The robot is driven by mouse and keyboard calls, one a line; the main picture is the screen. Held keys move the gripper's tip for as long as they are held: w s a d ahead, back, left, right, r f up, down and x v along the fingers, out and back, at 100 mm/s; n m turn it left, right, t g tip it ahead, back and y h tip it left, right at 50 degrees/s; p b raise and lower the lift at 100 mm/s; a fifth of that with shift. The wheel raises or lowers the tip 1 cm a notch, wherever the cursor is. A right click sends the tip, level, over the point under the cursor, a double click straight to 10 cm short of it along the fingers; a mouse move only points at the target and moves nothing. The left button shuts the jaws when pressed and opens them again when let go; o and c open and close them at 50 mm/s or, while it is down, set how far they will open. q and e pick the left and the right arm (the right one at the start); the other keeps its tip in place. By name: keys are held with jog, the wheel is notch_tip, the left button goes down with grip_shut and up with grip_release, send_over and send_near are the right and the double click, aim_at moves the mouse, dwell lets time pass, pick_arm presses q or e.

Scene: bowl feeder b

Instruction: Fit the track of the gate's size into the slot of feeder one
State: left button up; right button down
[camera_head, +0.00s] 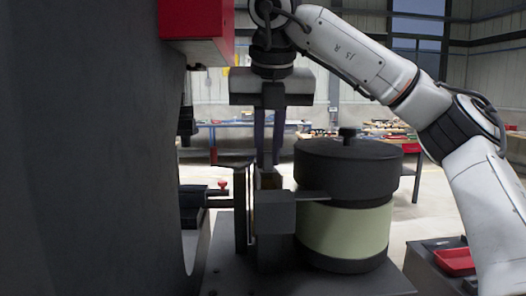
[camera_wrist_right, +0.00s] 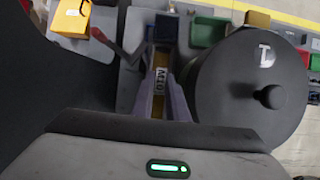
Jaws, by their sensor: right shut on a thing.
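My right gripper (camera_head: 267,163) points straight down, its fingers shut on a narrow track. In the right wrist view the track (camera_wrist_right: 160,78) lies between the fingers and carries a label that seems to read M10. The round dark feeder (camera_head: 347,165) with a pale green band stands just right of the gripper; its lid, with a knob and a white mark that may be a 1, shows in the right wrist view (camera_wrist_right: 235,90). A grey block (camera_head: 274,213) stands in front of the track's lower end and hides whether it sits in a slot. My left gripper is out of view.
A large dark body (camera_head: 90,150) fills the left. A red-tipped lever (camera_head: 222,185) sits left of the gripper. A red tray (camera_head: 455,262) lies at lower right. The right wrist view shows a yellow box (camera_wrist_right: 72,18) and a green bin (camera_wrist_right: 208,30).

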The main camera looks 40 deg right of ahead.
jog(key=c, duration=1.7)
grip_release()
jog(key=shift+s+f, duration=0.25)
jog(key=shift+f, duration=0.2)
jog(key=shift+c, duration=0.2)
jog(key=shift+w+r, duration=0.1)
jog(key=shift+a+r, duration=0.15)
jog(key=shift+r, duration=0.35)
jog(key=v, duration=1.1)
jog(key=shift+r, duration=0.1)
